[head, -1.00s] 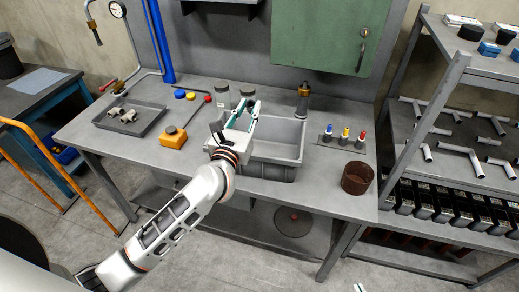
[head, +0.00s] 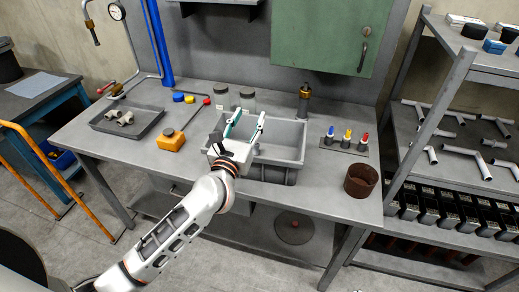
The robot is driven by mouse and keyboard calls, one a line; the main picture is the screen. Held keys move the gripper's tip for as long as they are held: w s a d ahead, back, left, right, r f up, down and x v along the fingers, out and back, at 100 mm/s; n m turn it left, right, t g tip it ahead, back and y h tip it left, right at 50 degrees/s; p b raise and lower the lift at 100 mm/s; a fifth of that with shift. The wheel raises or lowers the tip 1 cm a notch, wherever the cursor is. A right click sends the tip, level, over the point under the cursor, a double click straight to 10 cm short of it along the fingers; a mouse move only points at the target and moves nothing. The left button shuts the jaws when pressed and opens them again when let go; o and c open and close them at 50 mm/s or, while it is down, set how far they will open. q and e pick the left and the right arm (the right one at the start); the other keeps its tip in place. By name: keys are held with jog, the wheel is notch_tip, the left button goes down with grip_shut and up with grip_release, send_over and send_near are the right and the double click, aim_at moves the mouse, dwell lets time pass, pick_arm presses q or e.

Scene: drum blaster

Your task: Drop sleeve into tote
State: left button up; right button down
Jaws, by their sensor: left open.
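The grey tote (head: 280,174) sits on the workbench, open at the top. My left gripper (head: 247,120) is over the tote's left part, its two teal-tipped fingers spread apart. I see nothing held between the fingers. I cannot pick out the sleeve for sure; a brown, open-topped cylinder (head: 361,181) stands on the bench to the right of the tote. The gripper and wrist hide the tote's left front corner and part of its inside. A small pale tip at the bottom edge may belong to my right gripper (head: 358,290); its jaws cannot be made out.
A tray with pipe fittings (head: 103,126), a yellow box (head: 171,141) and a red-ended rod lie left of the tote. A small marker rack (head: 343,148) and a shelf unit are at right.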

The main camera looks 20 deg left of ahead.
pick_arm(q)
jog(key=s+f, duration=0.1)
jog(key=s, duration=1.1)
jog(key=shift+a+f, duration=0.2)
jog(key=shift+f, duration=0.05)
jog(key=s+d+f+m+g+h, duration=0.15)
jog(key=f+m, duration=0.25)
jog(key=m, duration=0.4)
jog(key=s+d+f+m+h, duration=0.2)
jog(key=s+f+m, duration=0.15)
jog(key=m, duration=0.55)
jog(key=s+d+f+m+g+h, duration=0.15)
jog(key=f+m, duration=0.25)
jog(key=m, duration=0.4)
jog(key=s+a+f+m+g+y, duration=0.1)
jog(key=s+a+f+m+g, duration=0.1)
jog(key=s+f+m, duration=0.3)
jog(key=s+a+f+m+g+y, duration=0.1)
jog(key=s+a+f+m+g, duration=0.2)
jog(key=s+f+m, duration=0.3)
notch_tip(320, 180, down, 8)
jog(key=m, duration=0.4)
jog(key=shift+f+g+y, duration=0.15)
jog(key=shift+g+y, duration=0.15)
jog(key=shift+y, duration=0.1)
